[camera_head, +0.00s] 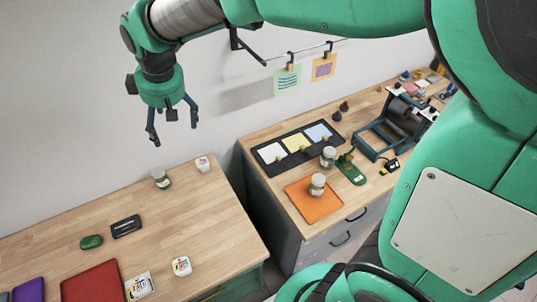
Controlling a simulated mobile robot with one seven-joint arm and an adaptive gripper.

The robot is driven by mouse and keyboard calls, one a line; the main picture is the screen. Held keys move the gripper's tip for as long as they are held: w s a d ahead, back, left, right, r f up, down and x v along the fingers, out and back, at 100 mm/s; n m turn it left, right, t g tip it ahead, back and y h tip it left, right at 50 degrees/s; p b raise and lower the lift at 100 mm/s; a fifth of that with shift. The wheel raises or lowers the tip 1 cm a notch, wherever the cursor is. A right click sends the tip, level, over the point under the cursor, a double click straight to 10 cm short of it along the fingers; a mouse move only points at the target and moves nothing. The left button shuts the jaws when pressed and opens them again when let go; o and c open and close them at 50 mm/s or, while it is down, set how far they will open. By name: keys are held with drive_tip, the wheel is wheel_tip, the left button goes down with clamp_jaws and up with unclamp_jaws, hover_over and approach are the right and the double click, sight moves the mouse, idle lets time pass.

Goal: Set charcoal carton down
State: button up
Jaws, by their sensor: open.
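A small dark box with a pale marking, which looks like the charcoal carton (126,226), lies flat on the left wooden table (205,225). My gripper (174,130) is open, with its two fingers pointing down and nothing between them. It hangs in the air near the wall, higher than the table and apart from the box, which is lower and to the left in the picture.
A green object (91,242), a jar (161,178), white items and a red mat (93,284) share the left table. A gap separates it from the right table, which holds a black tray (265,159), orange mat (305,204), jars and a blue-framed machine (378,138).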

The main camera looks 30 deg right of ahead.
drive_tip(key=s+d+r+m+t, duration=0.1)
drive_tip(key=s+d+m, duration=0.1)
drive_tip(key=s+d, duration=0.3)
drive_tip(key=s+d+r+m, duration=0.1)
drive_tip(key=s+d+m, duration=0.2)
drive_tip(key=s, duration=1)
drive_tip(key=s+d+r+m+t, duration=0.1)
drive_tip(key=s+d+m, duration=0.2)
drive_tip(key=s+d, duration=0.4)
drive_tip(key=shift+s+d+r+t+h, duration=0.3)
drive_tip(key=shift+s+r+h, duration=0.1)
drive_tip(key=shift+s, duration=0.5)
drive_tip(key=shift+f, duration=0.15)
wheel_tip(320, 180, down, 12)
drive_tip(key=b, duration=1.2)
wheel_tip(320, 180, down, 12)
drive_tip(key=b, duration=1.2)
idle(1.0)
